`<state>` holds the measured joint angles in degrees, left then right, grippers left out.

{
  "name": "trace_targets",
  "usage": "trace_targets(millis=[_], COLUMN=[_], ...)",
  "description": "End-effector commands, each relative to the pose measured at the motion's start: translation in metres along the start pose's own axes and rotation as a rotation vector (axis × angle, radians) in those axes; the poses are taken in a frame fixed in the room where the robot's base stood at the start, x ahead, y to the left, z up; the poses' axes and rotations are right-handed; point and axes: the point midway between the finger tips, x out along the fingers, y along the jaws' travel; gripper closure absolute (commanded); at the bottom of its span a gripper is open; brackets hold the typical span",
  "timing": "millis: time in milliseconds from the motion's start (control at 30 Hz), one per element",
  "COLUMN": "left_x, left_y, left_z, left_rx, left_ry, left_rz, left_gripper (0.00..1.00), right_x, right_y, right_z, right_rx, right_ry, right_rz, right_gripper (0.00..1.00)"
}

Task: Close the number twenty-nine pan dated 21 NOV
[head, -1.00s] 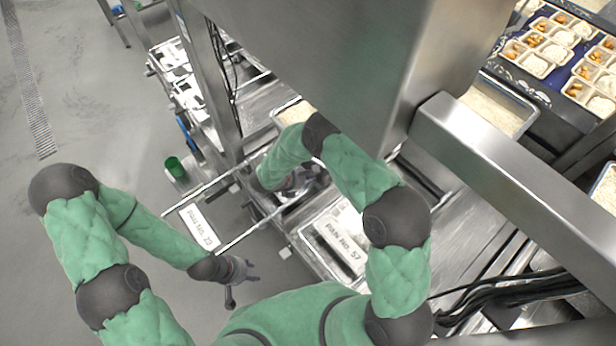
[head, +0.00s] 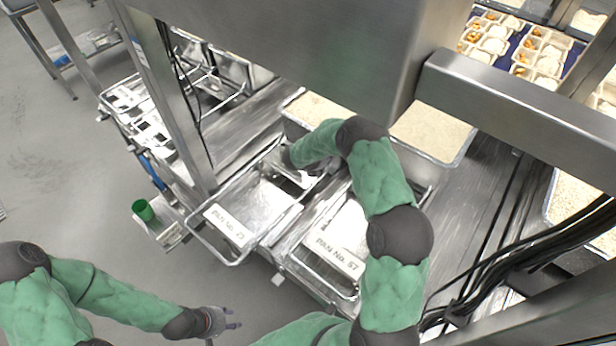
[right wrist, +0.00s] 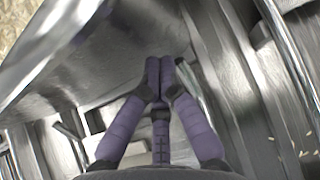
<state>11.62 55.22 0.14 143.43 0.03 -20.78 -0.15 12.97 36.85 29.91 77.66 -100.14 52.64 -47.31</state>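A shiny pan drawer (head: 262,200) sits left of centre in the head view, pulled out, with a wire handle frame at its front. Its white label (head: 230,225) reads "PAN No." and a number in the twenties; the last digit is too small to be sure. No date is legible. My right gripper (head: 308,172) is at the back of this drawer, partly hidden by my arm. In the right wrist view its purple fingers (right wrist: 159,64) meet at the tips over metal; I see nothing between them. My left gripper (head: 232,319) is open and empty over the floor, lower left.
A second drawer labelled PAN No. 57 (head: 334,252) stands out beside it on the right. Rice trays (head: 432,130) lie behind. A green cup (head: 143,210) stands at left.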

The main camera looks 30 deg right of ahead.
Motion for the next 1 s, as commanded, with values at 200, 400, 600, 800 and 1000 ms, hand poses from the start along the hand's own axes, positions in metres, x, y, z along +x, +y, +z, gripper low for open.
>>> trace_targets(millis=[200,400,600,800,1000], left_x=[0.013,0.018,0.020,0.021,0.021], left_y=[-0.004,-0.006,-0.007,-0.007,-0.007], left_z=[0.000,-0.001,-0.001,-0.001,-0.001], left_rx=[0.000,0.000,0.000,0.000,0.000], left_ry=[0.000,0.000,0.000,0.000,0.000], left_rz=[0.000,0.000,0.000,0.000,0.000], left_gripper=[0.60,0.60,0.60,0.60,0.60], right_x=[0.046,0.076,0.095,0.103,0.105], right_y=[-0.002,-0.001,0.000,0.000,0.000], right_z=[0.043,0.071,0.089,0.098,0.100], right_rx=[0.009,0.006,0.004,0.002,0.003], right_ry=[-0.006,-0.003,-0.002,-0.001,-0.003], right_rz=[-0.004,-0.002,-0.001,-0.001,0.000], right_gripper=[1.00,1.00,1.00,1.00,1.00])
